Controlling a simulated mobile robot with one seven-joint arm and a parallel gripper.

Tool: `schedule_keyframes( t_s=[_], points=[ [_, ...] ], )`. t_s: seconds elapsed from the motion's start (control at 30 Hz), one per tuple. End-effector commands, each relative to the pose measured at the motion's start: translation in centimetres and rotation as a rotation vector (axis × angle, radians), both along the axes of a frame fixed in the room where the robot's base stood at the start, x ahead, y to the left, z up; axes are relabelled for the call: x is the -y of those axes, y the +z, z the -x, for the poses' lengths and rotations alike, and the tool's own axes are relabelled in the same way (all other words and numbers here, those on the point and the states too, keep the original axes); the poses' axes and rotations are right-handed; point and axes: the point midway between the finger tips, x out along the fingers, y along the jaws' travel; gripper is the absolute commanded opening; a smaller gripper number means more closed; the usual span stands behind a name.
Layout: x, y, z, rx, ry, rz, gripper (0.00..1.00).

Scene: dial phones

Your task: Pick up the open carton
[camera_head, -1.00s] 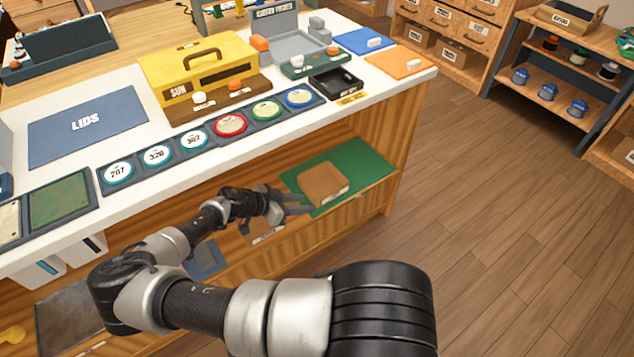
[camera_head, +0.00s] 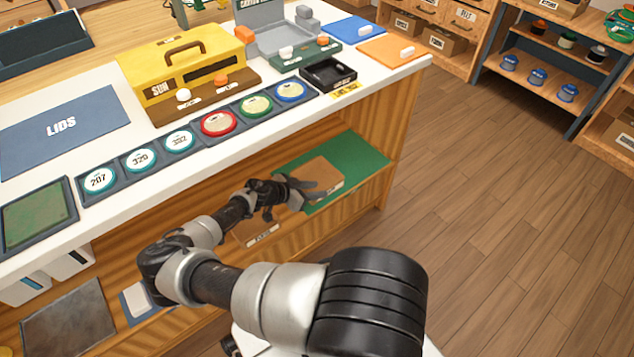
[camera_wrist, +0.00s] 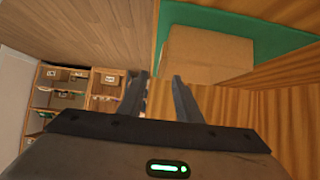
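A brown cardboard carton (camera_head: 322,176) sits on a green mat (camera_head: 362,163) on the shelf under the counter. It also shows in the wrist view (camera_wrist: 205,55), just beyond my fingertips; I cannot tell from either view whether its top is open. My gripper (camera_head: 312,190) is at the front of this carton and covers part of it in the head view. In the wrist view my two fingers (camera_wrist: 160,82) stand apart with nothing between them. Another cardboard box (camera_head: 258,231) lies on the shelf below my forearm, partly hidden.
The white counter top (camera_head: 180,175) is directly above the shelf and carries a yellow case (camera_head: 185,65), several round dials and a black tray (camera_head: 328,75). A blue item with a white part (camera_head: 137,302) lies lower left. The wooden floor at right (camera_head: 480,200) is clear.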

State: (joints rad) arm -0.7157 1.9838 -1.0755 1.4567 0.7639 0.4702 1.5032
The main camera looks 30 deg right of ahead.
Motion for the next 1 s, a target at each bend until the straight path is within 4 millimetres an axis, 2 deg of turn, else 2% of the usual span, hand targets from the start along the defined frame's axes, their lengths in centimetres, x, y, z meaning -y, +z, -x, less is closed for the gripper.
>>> schedule_keyframes(
  t_s=[0.13,0.4,0.7,0.9,1.0],
  points=[
    [0.9,-0.7,-0.2,0.0,0.0,0.001,0.31],
    [4.1,-2.8,-0.6,-0.001,0.0,0.0,0.31],
    [4.4,-3.0,-0.7,0.0,0.001,-0.001,0.31],
    [4.4,-3.0,-0.7,0.0,0.001,-0.001,0.0],
    [4.4,-2.9,-0.7,0.001,0.002,-0.001,0.0]
  ],
)
